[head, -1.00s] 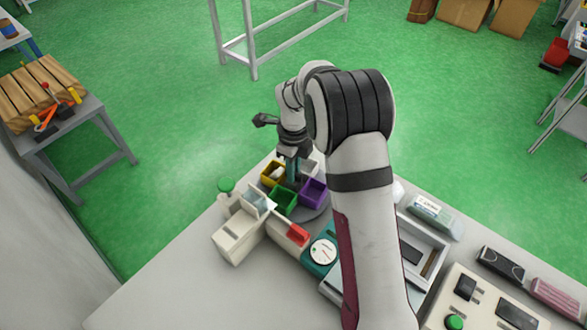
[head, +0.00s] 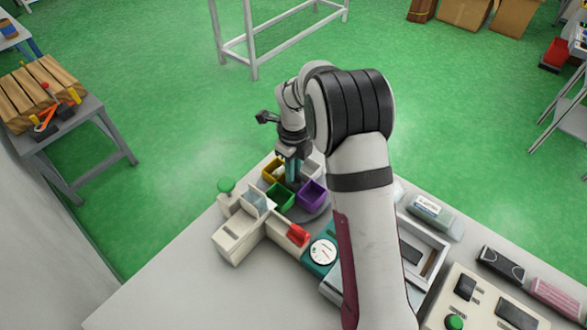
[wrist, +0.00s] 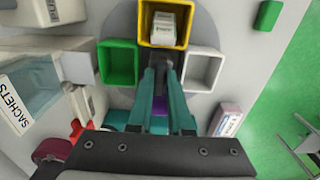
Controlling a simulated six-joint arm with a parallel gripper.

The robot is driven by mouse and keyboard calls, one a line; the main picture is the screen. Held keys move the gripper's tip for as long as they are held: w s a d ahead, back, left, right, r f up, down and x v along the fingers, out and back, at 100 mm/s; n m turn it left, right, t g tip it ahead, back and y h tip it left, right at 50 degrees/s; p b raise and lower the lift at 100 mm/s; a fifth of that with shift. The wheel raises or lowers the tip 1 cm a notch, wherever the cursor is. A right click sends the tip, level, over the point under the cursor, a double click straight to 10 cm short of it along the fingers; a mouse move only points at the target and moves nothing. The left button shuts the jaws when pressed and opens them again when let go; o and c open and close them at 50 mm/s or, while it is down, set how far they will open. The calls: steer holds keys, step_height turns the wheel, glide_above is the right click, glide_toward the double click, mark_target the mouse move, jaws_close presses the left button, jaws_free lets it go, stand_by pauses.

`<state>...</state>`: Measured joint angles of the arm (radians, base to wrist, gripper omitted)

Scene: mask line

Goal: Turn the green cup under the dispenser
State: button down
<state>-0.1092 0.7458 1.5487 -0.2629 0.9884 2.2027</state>
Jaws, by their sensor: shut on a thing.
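A grey turntable (head: 314,215) bears several coloured cups. The green cup (head: 279,197) is at its near left, beside the dispenser (head: 238,238) with its clear hopper (head: 256,202); it looks empty in the wrist view (wrist: 118,63). The yellow cup (wrist: 164,22) holds white packets. The white cup (wrist: 202,68) is empty, and the purple cup (head: 312,194) is partly hidden by my fingers in the wrist view. My gripper (head: 293,178) points down between the cups, its teal fingers (wrist: 162,62) shut at the turntable's middle on what seems its hub, which is mostly hidden.
A red piece (head: 298,234) and a teal unit with a round dial (head: 323,251) stand right of the dispenser. A tray (head: 432,245) and a button panel (head: 478,308) lie to the right. The near left table is bare.

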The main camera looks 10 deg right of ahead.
steer(key=shift+d, duration=0.15)
steer(key=c, duration=0.8)
jaws_free()
steer(key=shift+c, duration=0.2)
steer(key=shift+r, duration=0.1)
step_height(320, 180, up, 16)
steer(key=shift+f, duration=0.2)
steer(key=shift+s, duration=0.1)
